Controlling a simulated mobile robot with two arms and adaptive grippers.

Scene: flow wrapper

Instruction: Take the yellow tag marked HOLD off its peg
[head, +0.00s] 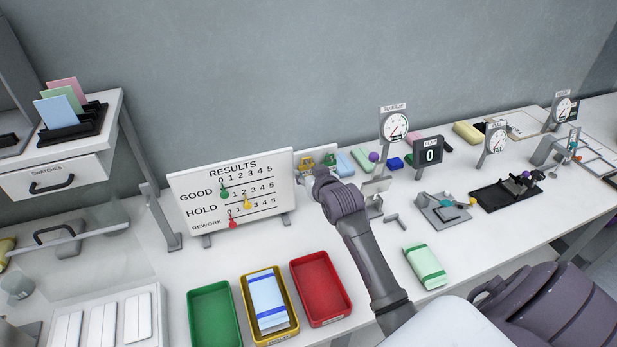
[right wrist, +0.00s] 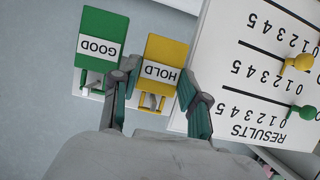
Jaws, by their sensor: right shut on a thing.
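The yellow tag marked HOLD (right wrist: 166,55) shows upside down in the right wrist view, beside the green tag marked GOOD (right wrist: 102,35). My right gripper (right wrist: 158,82) has one finger on each side of the yellow tag and is shut on it. The slotted end of the yellow tag lies between the fingers, and a pale peg part seems to show there. In the head view the yellow tag (head: 307,161) is a small patch just beyond my right gripper (head: 318,171), right of the results board. My left gripper is in neither view.
The white RESULTS board (head: 270,165) stands close to the gripper's left in the head view. Green (head: 213,318), yellow (head: 247,301) and red (head: 321,288) trays lie in front. A dial stand (head: 394,128) and a FLAP display (head: 429,151) stand to the right.

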